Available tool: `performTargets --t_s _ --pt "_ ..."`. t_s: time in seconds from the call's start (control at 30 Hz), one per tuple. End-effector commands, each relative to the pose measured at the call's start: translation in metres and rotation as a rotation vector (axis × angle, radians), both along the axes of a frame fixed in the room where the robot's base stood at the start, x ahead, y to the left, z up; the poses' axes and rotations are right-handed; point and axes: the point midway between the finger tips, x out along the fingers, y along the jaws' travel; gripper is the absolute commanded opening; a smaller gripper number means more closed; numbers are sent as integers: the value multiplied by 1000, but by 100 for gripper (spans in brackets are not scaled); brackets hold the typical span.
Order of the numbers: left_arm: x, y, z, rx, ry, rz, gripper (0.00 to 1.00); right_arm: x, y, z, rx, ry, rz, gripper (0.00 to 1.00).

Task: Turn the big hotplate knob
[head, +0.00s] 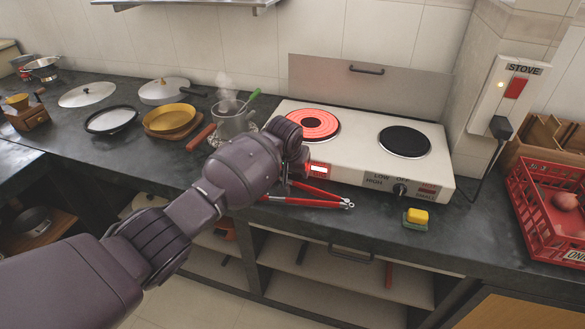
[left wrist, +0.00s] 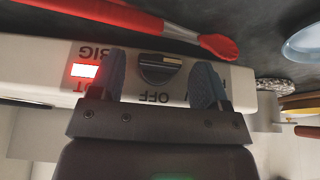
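The two-plate stove (head: 355,150) stands on the dark counter. Its left plate (head: 312,124) glows red and its right plate (head: 404,141) is dark. The big hotplate knob (left wrist: 160,69) shows in the left wrist view, dark grey, near the "BIG" and "OFF" labels and a lit red indicator (left wrist: 84,71). My left gripper (left wrist: 160,84) is open, with one blue-grey finger on each side of the knob and visible gaps. In the head view my left wrist hides this knob. The small knob (head: 400,189) is visible on the right. My right gripper is out of view.
Red-handled tongs (head: 310,196) lie in front of the stove, close to my left gripper. A glass pot (head: 231,120) steams at the stove's left. A yellow sponge (head: 416,217) lies at the front edge. A red crate (head: 545,215) stands at right.

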Motion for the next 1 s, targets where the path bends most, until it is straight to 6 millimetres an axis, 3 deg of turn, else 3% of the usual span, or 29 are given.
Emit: performTargets --t_s 0.03,0.3,0.67,1.0 --pt "0 0 0 0 0 0 62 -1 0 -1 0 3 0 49" --pt "0 0 0 0 1 0 23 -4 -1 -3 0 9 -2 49" --pt "-2 -6 2 178 -57 -1 23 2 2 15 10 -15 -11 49" --pt "-3 -8 -3 351 -110 0 23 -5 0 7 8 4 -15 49"
